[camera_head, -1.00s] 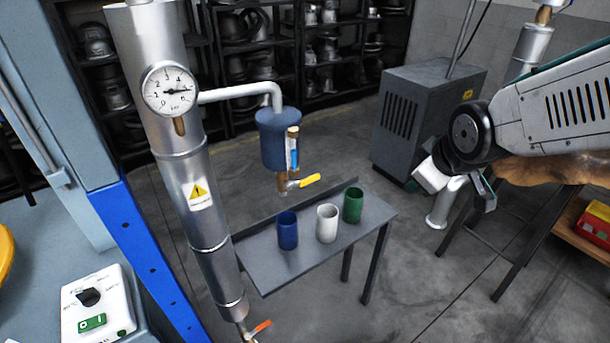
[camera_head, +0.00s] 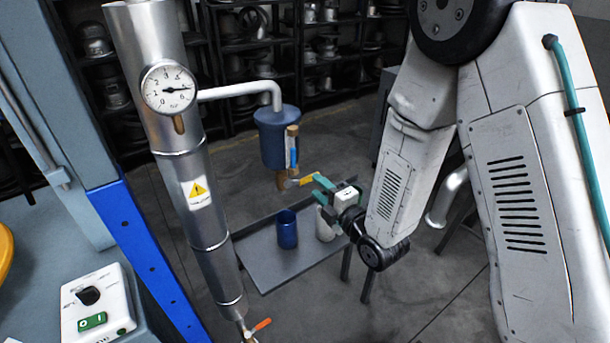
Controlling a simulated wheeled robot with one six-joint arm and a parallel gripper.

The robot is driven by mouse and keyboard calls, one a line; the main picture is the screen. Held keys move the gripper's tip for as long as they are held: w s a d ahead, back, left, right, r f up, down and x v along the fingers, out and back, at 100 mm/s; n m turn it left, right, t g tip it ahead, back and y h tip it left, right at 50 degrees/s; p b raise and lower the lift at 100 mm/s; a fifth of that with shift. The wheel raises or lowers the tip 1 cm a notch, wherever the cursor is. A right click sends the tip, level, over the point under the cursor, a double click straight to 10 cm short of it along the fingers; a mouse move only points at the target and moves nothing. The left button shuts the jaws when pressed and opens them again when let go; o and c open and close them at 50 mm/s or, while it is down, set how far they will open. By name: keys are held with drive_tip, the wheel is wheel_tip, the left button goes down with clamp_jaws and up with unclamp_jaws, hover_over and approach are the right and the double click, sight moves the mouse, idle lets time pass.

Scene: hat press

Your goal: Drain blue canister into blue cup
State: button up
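The blue canister (camera_head: 277,137) hangs from a pipe, with a sight tube and a valve with a yellow handle (camera_head: 307,180) under it. The blue cup (camera_head: 287,230) stands upright on a small grey table, roughly below the valve. The white cup (camera_head: 325,226) is partly covered by my gripper. The green cup is hidden behind my arm. My gripper (camera_head: 322,194) is at the right of the valve, its teal fingers apart and the upper one close to the handle's end. Whether they touch is unclear. No grasp shows.
The grey table (camera_head: 275,265) has bare room in front of the cups. A tall steel column with a pressure gauge (camera_head: 169,88) stands left of it, with a red-handled valve (camera_head: 262,325) at its foot. A control box (camera_head: 97,305) sits at lower left. Shelves line the back.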

sight(310, 180)
drive_tip(key=x, duration=0.7)
clamp_jaws()
